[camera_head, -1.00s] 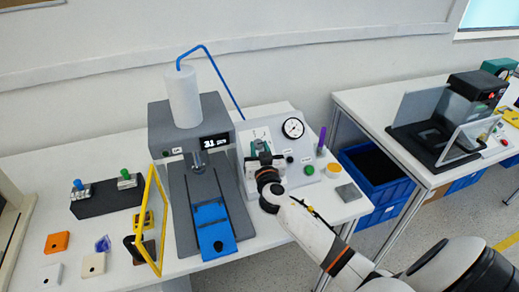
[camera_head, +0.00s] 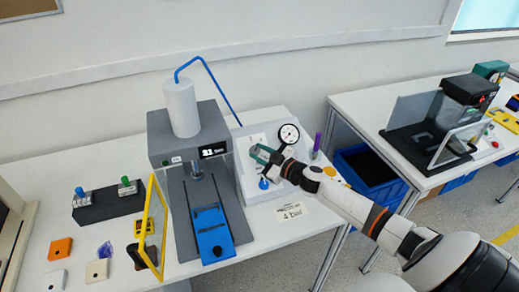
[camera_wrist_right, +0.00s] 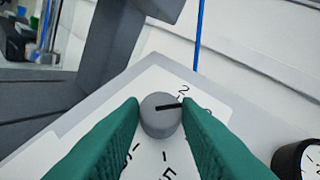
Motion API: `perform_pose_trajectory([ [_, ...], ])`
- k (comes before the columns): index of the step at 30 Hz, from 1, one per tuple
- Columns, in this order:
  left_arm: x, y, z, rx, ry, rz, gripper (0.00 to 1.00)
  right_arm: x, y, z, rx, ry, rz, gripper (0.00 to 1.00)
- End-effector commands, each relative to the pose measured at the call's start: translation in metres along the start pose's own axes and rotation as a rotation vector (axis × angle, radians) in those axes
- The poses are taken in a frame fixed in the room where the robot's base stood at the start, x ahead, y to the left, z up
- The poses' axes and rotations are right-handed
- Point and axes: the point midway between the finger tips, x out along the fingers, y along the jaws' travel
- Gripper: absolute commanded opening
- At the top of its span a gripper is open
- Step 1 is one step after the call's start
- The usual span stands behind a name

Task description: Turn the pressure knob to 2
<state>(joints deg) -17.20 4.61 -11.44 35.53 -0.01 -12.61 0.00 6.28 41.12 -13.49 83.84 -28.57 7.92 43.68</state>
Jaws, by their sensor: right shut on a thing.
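The pressure knob (camera_wrist_right: 160,116) is a grey round knob with a black pointer line, on a white dial plate with printed digits in the right wrist view. Its pointer aims right, slightly below the printed 2. My right gripper (camera_wrist_right: 161,113) has its green fingers on either side of the knob, shut on it. In the head view the gripper (camera_head: 262,154) is over the sloped panel (camera_head: 256,195) and hides the knob. The machine's display (camera_head: 213,150) seems to read 2.1. My left gripper is not in view.
A round gauge (camera_head: 289,133) stands beside the gripper on the panel, and a blue knob (camera_head: 264,183) is just below it. The grey press (camera_head: 160,134) with a white cylinder stands left of the panel. A purple marker (camera_head: 317,141) stands at the right.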

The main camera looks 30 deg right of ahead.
Motion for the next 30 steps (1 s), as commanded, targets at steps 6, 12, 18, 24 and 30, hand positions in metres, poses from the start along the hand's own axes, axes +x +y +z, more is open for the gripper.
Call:
perform_pose_trajectory([
  [6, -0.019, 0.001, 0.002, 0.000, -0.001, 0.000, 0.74, 0.000, -0.009, 0.003, -0.139, -0.007, 0.158, 0.07],
  [12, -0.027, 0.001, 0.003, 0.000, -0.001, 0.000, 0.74, 0.002, -0.012, 0.003, -0.252, -0.017, 0.297, 0.07],
  [18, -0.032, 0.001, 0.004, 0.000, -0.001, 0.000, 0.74, 0.003, -0.014, 0.002, -0.346, -0.025, 0.414, 0.07],
  [24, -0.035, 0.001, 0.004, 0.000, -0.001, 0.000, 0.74, 0.004, -0.014, 0.002, -0.411, -0.031, 0.496, 0.07],
  [30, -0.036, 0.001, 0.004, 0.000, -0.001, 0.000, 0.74, 0.004, -0.013, 0.002, -0.446, -0.035, 0.543, 0.07],
])
